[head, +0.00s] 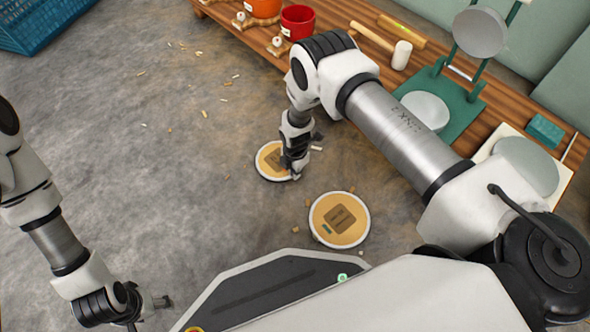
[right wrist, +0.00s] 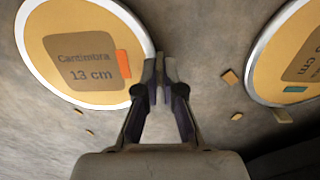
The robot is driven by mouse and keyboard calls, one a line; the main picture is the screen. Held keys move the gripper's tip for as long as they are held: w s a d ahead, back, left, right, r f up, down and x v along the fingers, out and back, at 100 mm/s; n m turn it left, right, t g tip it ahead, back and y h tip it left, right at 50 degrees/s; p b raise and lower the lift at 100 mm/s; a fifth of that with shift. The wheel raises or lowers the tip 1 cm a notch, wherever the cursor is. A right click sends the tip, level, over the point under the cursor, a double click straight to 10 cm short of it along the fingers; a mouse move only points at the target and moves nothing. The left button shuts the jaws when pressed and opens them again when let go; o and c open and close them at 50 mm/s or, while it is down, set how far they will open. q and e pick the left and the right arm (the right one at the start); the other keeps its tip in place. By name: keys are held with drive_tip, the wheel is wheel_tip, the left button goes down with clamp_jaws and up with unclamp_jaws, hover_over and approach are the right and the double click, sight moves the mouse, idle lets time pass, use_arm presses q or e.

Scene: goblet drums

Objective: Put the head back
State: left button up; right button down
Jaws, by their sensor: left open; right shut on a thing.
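A round tan drum head (head: 270,160) with a white rim is at the middle of the floor. I cannot tell whether the head is clear of the floor. A second tan head (head: 340,220) with a teal tag lies nearer me, apart from the gripper; it also shows at right in the wrist view (right wrist: 290,60). My left gripper (head: 152,310) is open and empty at lower left.
A wooden bench (head: 350,40) along the back right holds an orange pot (head: 262,6), a red pot (head: 297,22), a mallet (head: 401,56), a green stand (head: 465,118) and a pale board (head: 500,140). A blue crate (head: 35,25) stands far left. Chips litter the otherwise open floor.

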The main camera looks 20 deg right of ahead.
idle(0.3)
drive_tip(key=shift+f, duration=0.2)
idle(0.3)
drive_tip(key=c, duration=1.2)
unclamp_jaws()
drive_tip(key=shift+r, duration=0.15)
wheel_tip(320, 180, up, 12)
drive_tip(key=shift+f, duration=0.15)
